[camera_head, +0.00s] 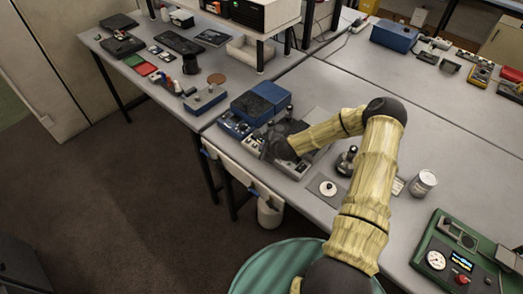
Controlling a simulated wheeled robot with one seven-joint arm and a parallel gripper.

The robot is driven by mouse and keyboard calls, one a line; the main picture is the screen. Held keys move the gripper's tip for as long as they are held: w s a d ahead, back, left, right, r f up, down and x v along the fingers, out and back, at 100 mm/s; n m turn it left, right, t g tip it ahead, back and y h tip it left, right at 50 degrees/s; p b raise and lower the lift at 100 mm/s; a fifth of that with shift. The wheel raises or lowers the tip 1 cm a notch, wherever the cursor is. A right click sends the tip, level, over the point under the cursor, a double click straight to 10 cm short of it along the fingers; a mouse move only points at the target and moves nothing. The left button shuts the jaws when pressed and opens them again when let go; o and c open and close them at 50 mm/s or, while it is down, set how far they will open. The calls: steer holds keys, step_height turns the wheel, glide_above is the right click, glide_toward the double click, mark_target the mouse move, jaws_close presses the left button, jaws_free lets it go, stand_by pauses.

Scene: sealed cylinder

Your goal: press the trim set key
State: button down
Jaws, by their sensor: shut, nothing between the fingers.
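My gripper (277,143) is dark, shut and empty, low over a grey box-like panel (291,168) at the table's front edge. The gripper and wrist cover much of the panel's top. Small light-coloured controls show at its left side. I cannot tell whether the fingertips touch the panel. No key can be read as the trim set key at this size. A green console (432,250) at the lower right has a round gauge, a lit display and a red knob.
A blue box (252,107) and a blue device with knobs (234,125) stand just left of the panel. The table behind my arm is mostly clear.

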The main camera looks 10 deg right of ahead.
steer(key=shift+f, duration=0.2)
stand_by(0.6)
steer(key=shift+r+p, duration=0.3)
steer(key=shift+r, duration=0.5)
step_height(320, 180, up, 5)
steer(key=p, duration=0.3)
stand_by(0.9)
